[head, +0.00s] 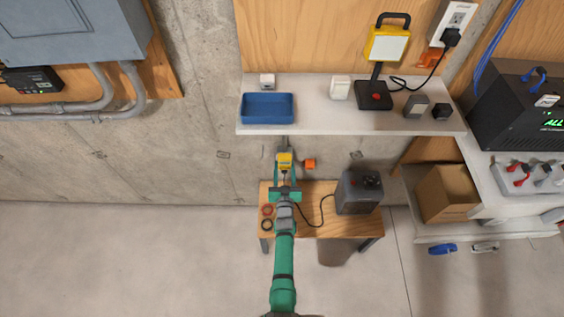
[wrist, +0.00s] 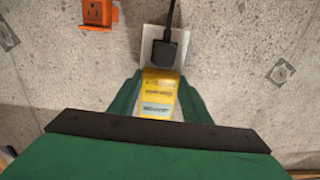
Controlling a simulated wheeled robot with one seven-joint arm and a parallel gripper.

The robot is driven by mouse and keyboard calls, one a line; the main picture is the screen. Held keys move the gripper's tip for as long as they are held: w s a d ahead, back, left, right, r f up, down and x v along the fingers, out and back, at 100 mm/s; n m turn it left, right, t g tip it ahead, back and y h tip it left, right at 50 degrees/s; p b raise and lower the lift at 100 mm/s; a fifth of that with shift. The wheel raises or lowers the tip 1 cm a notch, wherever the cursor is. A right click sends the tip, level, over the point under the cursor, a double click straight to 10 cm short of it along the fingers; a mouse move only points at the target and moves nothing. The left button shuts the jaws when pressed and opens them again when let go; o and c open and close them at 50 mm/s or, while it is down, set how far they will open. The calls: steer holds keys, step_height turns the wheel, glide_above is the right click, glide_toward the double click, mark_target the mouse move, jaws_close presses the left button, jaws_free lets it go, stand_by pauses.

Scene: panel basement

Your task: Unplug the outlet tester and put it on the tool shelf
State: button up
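The yellow outlet tester (wrist: 158,95) with a pale label sits at the lower part of a light wall outlet plate (wrist: 176,45) in the wrist view. A black plug (wrist: 165,55) is in the outlet just above it. The green fingers of my gripper (wrist: 160,85) lie along both sides of the tester and appear to touch it. In the head view the tester (head: 285,159) shows at the wall under the shelf, with my gripper (head: 286,174) around it. Its prongs are hidden. The grey tool shelf (head: 320,118) is above my gripper.
The shelf bears a blue tray (head: 267,108), a yellow work lamp (head: 387,45), a white block (head: 340,88) and small dark adapters. A wooden bench (head: 300,228) below holds a grey device (head: 359,192). Bare shelf lies right of the tray.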

mark_target(285, 168)
steer(key=shift+w+d+r, duration=0.1)
steer(key=shift+d, duration=0.1)
steer(key=c, duration=0.3)
steer(key=shift+a, duration=0.15)
steer(key=shift+c, duration=0.8)
steer(key=shift+s, duration=0.35)
steer(key=shift+s+d, duration=0.4)
steer(key=shift+s, duration=0.1)
steer(key=shift+s+a, duration=0.15)
steer(key=shift+s, duration=0.4)
steer(key=shift+s+a, duration=0.15)
steer(key=shift+s, duration=0.4)
